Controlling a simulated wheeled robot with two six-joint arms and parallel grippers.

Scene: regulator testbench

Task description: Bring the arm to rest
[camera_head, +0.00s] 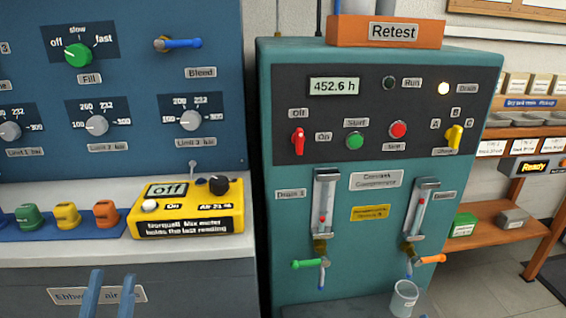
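My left gripper (112,276) shows at the bottom left. Only its two blue fingers are in view, pointing up, with a clear gap between them. It is open and nothing shows between the fingers. It appears in front of the grey bench front and partly overlaps a label (68,296) there. The rest of the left arm is out of the frame. My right gripper is not in view.
A yellow meter (190,225) sits on the white bench top (30,192), near several coloured pieces on a blue strip. The teal compressor cabinet (345,280) stands to the right, with a clear beaker (404,297) at its foot. Shelves (485,235) stand further right.

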